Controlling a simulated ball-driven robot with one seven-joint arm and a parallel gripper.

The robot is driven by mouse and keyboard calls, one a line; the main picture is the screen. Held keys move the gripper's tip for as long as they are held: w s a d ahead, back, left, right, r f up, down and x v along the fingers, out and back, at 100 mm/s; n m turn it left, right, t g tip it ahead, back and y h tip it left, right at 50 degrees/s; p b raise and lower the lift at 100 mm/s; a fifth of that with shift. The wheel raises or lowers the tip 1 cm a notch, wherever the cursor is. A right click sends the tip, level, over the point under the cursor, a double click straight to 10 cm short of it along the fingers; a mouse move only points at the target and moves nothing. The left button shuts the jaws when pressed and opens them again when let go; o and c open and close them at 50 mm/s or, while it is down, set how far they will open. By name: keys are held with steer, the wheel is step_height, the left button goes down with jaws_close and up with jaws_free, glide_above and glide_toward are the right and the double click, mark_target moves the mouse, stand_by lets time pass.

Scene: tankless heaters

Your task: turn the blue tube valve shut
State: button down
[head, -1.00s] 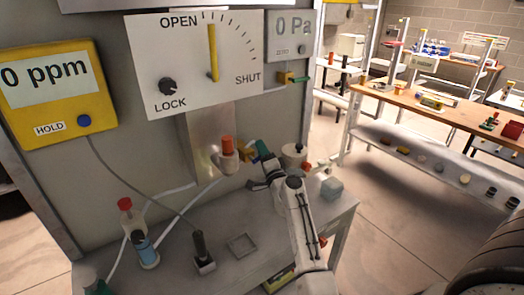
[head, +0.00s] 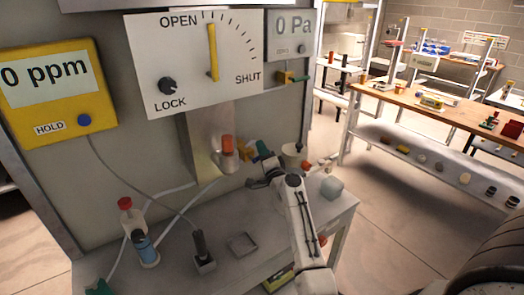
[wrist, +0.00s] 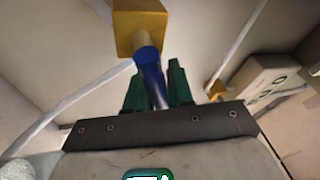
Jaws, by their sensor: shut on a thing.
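The blue tube valve (wrist: 151,76) shows in the wrist view as a blue tube below a yellow block (wrist: 140,27). My gripper (wrist: 160,88) has its two green fingers on either side of the blue tube and is shut on it. In the head view my gripper (head: 263,149) is at the yellow block (head: 246,149), and the blue part is mostly hidden. The dial board (head: 190,85) reads OPEN, SHUT and LOCK. Its yellow pointer (head: 212,55) stands nearly upright, by the OPEN end of the scale.
An orange-capped fitting (head: 227,147) stands left of my gripper. A white round container (head: 294,154) and a pale cube (head: 332,187) are to the right.

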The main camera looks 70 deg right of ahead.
steer(key=m+p, duration=0.1)
steer(key=m, duration=0.1)
steer(key=f+m+g, duration=0.1)
steer(key=shift+s+d+f+m+p, duration=0.1)
steer(key=shift+f+m+p, duration=0.05)
steer(key=shift+m+p, duration=0.25)
steer(key=c, duration=1.1)
jaws_free()
steer(key=v, duration=1)
steer(key=shift+s+a, duration=0.2)
steer(key=shift+a, duration=0.2)
